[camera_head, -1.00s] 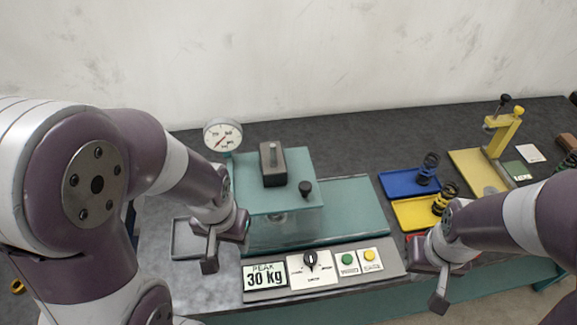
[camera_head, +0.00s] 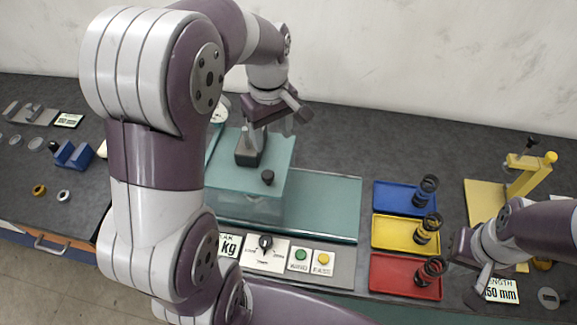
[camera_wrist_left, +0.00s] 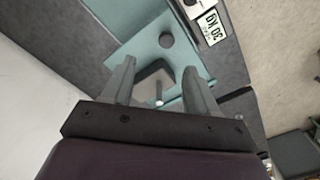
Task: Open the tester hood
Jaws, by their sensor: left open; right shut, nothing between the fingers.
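The tester (camera_head: 235,205) stands left of the table's middle, with a pale teal top (camera_head: 277,155). A dark grey block (camera_head: 247,152) sits on this top, and a black knob (camera_head: 267,177) stands near its front right corner. I cannot tell which part is the hood. My left gripper (camera_head: 275,125) is open above the block. In the left wrist view, the block (camera_wrist_left: 153,82) shows between and beyond the open fingers (camera_wrist_left: 160,68), with the knob (camera_wrist_left: 166,40) beyond it. I cannot tell whether the fingers touch the block. My right gripper (camera_head: 483,278) is shut and empty at the right.
A control panel (camera_head: 280,268) with a dial and green and yellow buttons lies in front of the tester. Blue (camera_head: 388,195), yellow (camera_head: 386,232) and red (camera_head: 390,275) trays hold springs at the right. A yellow stand (camera_head: 525,180) is behind my right gripper.

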